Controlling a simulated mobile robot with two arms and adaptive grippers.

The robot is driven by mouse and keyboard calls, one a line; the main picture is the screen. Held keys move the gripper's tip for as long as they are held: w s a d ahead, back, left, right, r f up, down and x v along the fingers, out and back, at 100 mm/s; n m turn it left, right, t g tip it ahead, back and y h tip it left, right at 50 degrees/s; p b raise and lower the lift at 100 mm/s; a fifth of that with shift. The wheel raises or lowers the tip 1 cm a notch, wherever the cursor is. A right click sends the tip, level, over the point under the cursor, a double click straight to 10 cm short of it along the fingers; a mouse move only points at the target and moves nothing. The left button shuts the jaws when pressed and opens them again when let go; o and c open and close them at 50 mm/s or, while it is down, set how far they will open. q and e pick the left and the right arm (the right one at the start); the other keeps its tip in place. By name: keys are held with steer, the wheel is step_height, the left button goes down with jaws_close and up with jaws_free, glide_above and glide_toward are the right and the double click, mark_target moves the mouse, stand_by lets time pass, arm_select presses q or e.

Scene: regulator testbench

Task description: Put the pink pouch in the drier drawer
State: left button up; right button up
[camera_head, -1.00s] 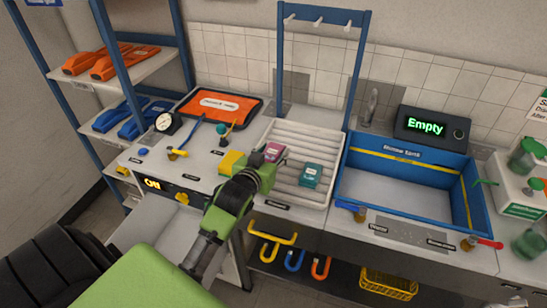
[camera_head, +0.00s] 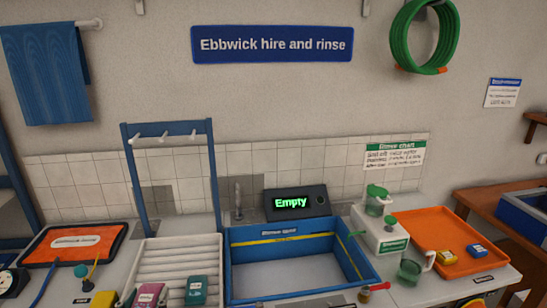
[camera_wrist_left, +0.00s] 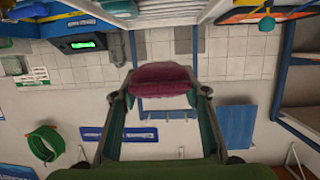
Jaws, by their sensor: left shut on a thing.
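The pink pouch (camera_wrist_left: 163,78) sits between the two fingers of my left gripper (camera_wrist_left: 166,90) in the left wrist view, which looks upside down. The fingers are shut on its sides. I cannot tell whether the pouch touches the rack. The drier drawer is outside both current views. My right gripper is not in view.
A blue frame with pegs (camera_head: 168,136) stands behind the rack. The blue-walled basin (camera_head: 300,237) is right, with an "Empty" display (camera_head: 296,203) behind it.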

arm_select(q)
steer(key=s+d+f+m+g+h, duration=0.1)
steer(key=s+d+f+m+h, duration=0.15)
steer(key=d+m+h, duration=0.55)
steer(key=s+d+r+m+g+h, duration=0.3)
steer(key=s+r+m+g+h, duration=0.1)
steer(key=s+r+m+h, duration=0.1)
steer(key=shift+s+d+r+g+h, duration=0.3)
steer(key=shift+s+r+g+h, duration=0.2)
steer(key=shift+h, duration=0.2)
